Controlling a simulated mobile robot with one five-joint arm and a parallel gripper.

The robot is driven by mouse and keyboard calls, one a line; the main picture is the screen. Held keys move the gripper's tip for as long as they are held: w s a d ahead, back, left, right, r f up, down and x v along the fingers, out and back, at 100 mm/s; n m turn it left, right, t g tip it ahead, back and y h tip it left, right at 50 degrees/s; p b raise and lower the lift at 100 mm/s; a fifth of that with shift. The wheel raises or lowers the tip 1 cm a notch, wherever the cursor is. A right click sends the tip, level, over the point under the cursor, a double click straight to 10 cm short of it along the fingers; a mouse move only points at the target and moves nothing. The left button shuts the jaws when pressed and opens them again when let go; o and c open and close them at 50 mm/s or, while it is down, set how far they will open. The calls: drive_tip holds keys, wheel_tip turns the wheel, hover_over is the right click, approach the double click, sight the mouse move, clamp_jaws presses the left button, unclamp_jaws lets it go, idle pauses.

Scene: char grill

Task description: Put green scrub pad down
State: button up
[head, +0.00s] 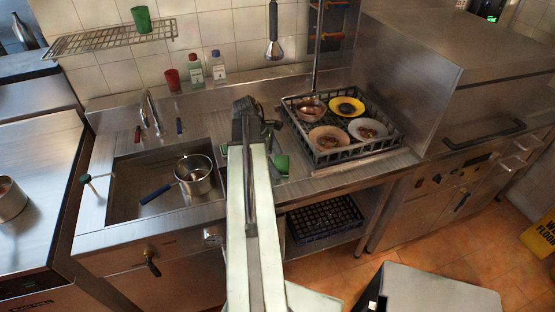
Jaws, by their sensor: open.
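My arm reaches forward over the counter between the sink and the dish rack. My gripper (258,118) is at its far end, dark and small in the head view, and it is open. A green scrub pad (282,165) shows just right of my arm, on the steel counter (312,182). It looks apart from the gripper's fingers and is partly hidden by my arm. Smaller green patches show close to the gripper and left of the arm; I cannot tell what they belong to.
A black rack (345,158) with dirty plates and a bowl stands right of my gripper. The sink (140,180) at left holds a pot (195,178). A red cup (171,80) and two bottles stand behind. A spray head (273,50) hangs above.

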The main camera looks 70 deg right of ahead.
drive_tip(key=p+v, duration=0.8)
drive_tip(key=v, duration=0.3)
drive_tip(key=shift+d, duration=0.1)
drive_tip(key=w+a+f+m+t, duration=0.1)
drive_tip(key=w+a+f+t, duration=0.15)
drive_tip(key=w+a, duration=1.9)
drive_tip(key=w+a+m+t, duration=0.1)
drive_tip(key=w+a, duration=0.3)
drive_tip(key=a, duration=1.3)
drive_tip(key=w+a+m+t+y, duration=0.1)
drive_tip(key=w+a, duration=0.3)
drive_tip(key=a, duration=1.3)
drive_tip(key=shift+a+r, duration=0.2)
